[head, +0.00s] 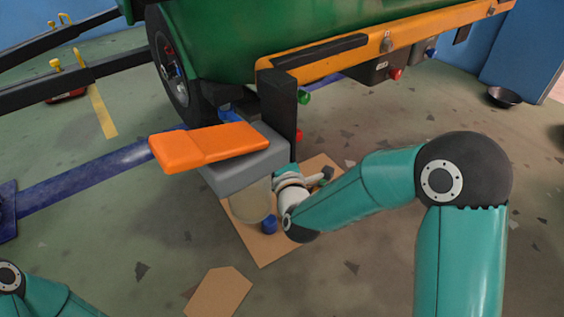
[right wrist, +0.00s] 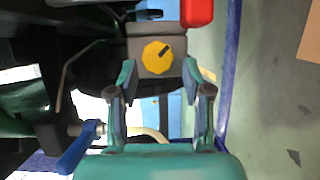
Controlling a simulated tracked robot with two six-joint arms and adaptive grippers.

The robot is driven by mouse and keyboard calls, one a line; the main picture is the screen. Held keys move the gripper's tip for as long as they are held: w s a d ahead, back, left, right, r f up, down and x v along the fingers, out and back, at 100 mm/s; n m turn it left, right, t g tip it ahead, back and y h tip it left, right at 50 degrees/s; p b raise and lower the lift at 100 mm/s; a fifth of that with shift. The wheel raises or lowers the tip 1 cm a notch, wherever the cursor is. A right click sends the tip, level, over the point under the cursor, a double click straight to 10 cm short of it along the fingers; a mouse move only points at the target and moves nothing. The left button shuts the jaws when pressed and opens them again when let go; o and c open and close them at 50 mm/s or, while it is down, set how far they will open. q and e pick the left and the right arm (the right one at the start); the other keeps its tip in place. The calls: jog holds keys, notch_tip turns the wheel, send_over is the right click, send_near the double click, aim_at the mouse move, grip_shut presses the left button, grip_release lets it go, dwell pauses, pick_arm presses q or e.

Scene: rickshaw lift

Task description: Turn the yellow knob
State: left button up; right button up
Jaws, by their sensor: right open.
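The yellow knob (right wrist: 157,53) is round with a dark pointer mark and sits on a grey block (right wrist: 150,32) in the right wrist view. My right gripper (right wrist: 159,76) is open, with one finger on each side of the view and the knob between and beyond the fingertips. I see no contact with the knob. In the head view my right arm reaches down under the machine, and the grey body and orange lever partly hide its wrist. The knob does not show in the head view. My left gripper is out of view; only part of its arm shows at the lower left.
A red part (right wrist: 197,12) sits just above right of the knob. A blue-handled lever (right wrist: 75,150) is at lower left. In the head view an orange lever (head: 208,147) tops a grey housing (head: 243,170) beside the green rickshaw (head: 245,45). Floor at front is open, with cardboard (head: 217,293).

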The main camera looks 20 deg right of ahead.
jog(key=s, duration=0.6)
jog(key=shift+s+a, duration=0.25)
jog(key=shift+s, duration=0.05)
jog(key=s+d+f+m+g+p, duration=0.1)
jog(key=s+f+g, duration=0.15)
jog(key=f, duration=0.55)
jog(key=s+d+f+m+g+y+p, duration=0.1)
jog(key=s+f+m+g, duration=0.15)
jog(key=f, duration=0.55)
jog(key=s+d+f+m+g+p, duration=0.1)
jog(key=s+f+g, duration=0.15)
jog(key=f, duration=0.55)
jog(key=s+a+f+m+g+y, duration=0.25)
jog(key=s+f+m+g, duration=0.25)
jog(key=s+m, duration=0.3)
jog(key=s+a+f+m+g+y, duration=0.2)
jog(key=s+a+f+m+g, duration=0.3)
jog(key=s, duration=0.4)
notch_tip(320, 180, up, 39)
jog(key=m+p, duration=0.1)
jog(key=p, duration=3.7)
jog(key=shift+d+m, duration=0.35)
jog(key=shift+d, duration=0.1)
jog(key=shift+f+t, duration=0.1)
jog(key=shift+t, duration=0.15)
